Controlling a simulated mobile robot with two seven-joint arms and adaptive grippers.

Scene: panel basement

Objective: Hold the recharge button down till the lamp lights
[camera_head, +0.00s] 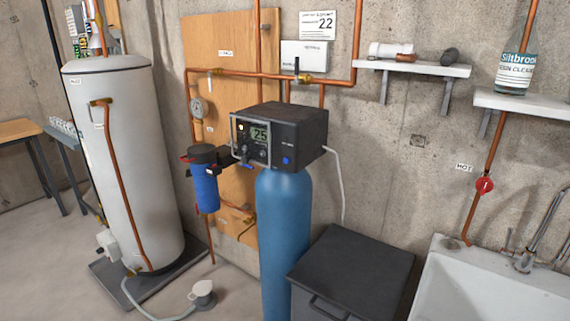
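A black control head (290,129) sits on top of a tall blue tank (285,235) in the middle of the view. Its left face carries a grey-framed panel with a lit display (260,134) that reads 25. Dark knobs (246,152) sit below the display. A small round blue button (286,160) is on the head's right-hand face, with nothing touching it. Small lettering is beside it, too small to read. I cannot pick out with certainty which spot is the lamp or whether it is lit. Neither of my grippers shows in this view.
A dark lidded bin (352,268) stands right of the tank, and a white sink (490,285) beyond it. A blue filter (205,185) hangs at the head's left. A white cylinder tank (125,165) stands at left. Copper pipes and wall shelves (415,67) are behind.

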